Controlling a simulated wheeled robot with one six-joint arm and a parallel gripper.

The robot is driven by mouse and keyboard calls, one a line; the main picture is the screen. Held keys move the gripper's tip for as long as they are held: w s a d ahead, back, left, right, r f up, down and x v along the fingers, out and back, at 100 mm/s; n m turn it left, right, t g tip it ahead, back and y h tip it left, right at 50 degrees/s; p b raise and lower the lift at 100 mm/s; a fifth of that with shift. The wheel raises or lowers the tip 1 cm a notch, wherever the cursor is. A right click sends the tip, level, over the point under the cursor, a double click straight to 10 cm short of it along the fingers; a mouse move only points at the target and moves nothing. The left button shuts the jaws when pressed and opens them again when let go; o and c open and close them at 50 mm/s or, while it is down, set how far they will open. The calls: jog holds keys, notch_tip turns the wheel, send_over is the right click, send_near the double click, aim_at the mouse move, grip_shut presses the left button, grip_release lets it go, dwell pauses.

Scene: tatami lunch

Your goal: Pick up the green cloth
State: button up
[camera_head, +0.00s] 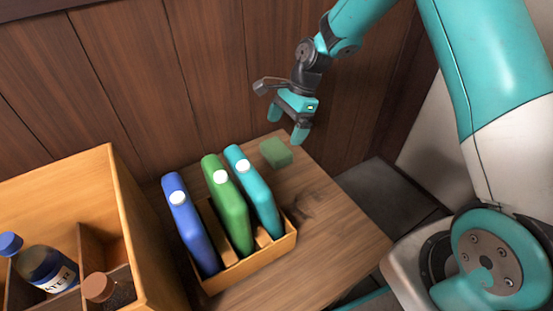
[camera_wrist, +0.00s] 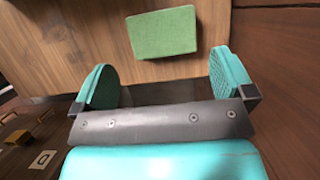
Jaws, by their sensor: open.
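The green cloth (camera_head: 275,152) is a small folded block lying on the wooden table near its back corner. In the wrist view the green cloth (camera_wrist: 162,32) lies flat beyond the fingertips, roughly centred between them. My gripper (camera_head: 287,124) is above the table's back edge, over and close to the cloth. Its two teal fingers (camera_wrist: 165,78) are spread apart with nothing between them. The cloth is fully visible and apart from the fingers.
A wooden rack (camera_head: 250,265) holds a blue, a green and a teal flat container in front of the cloth. A wooden divided crate (camera_head: 130,215) with bottles stands at left. A wood-panelled wall (camera_head: 150,80) rises behind. The table (camera_head: 335,230) is bare right of the rack.

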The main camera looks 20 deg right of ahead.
aim_at(277, 148)
jog(key=b+x, duration=0.4)
jog(key=x, duration=0.4)
jog(key=shift+w+d, duration=0.1)
jog(key=shift+d, duration=0.05)
jog(key=shift+c, duration=0.2)
jog(key=c, duration=0.7)
jog(key=shift+r, duration=0.1)
notch_tip(277, 148, up, 20)
jog(key=p, duration=0.8)
jog(key=shift+p, duration=0.35)
